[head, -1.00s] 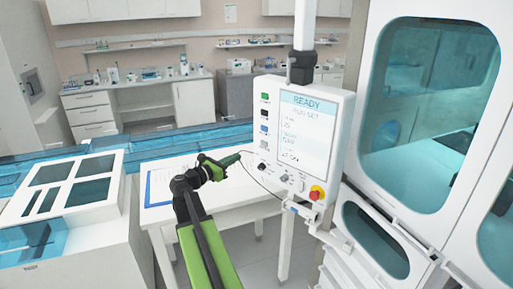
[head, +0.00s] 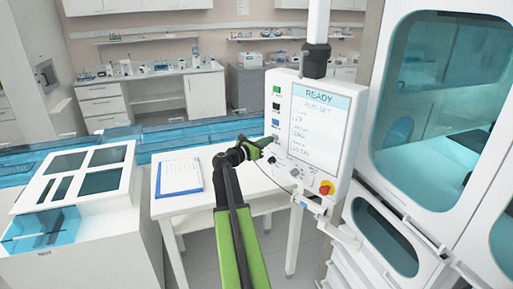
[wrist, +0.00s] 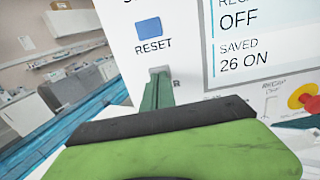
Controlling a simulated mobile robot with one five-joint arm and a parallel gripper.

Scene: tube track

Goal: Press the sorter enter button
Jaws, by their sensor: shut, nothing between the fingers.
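The white control panel (head: 283,160) hangs on a post and carries a column of buttons left of its screen (head: 319,130), which reads READY. The small grey enter button (wrist: 159,71) sits below the blue RESET button (wrist: 149,27). Its label is mostly hidden, with only a final R showing. My gripper (head: 271,141) is shut and empty, its green fingertips pointing at the panel. In the wrist view the fingertips (wrist: 158,88) overlap the lower part of the grey button. I cannot tell whether they touch it or whether it is pressed in.
A red and yellow emergency stop (head: 326,188) and a small knob (head: 294,172) are low on the panel. A white table (head: 220,180) with a blue clipboard (head: 180,177) stands below. A large windowed cabinet (head: 362,140) stands right of the panel.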

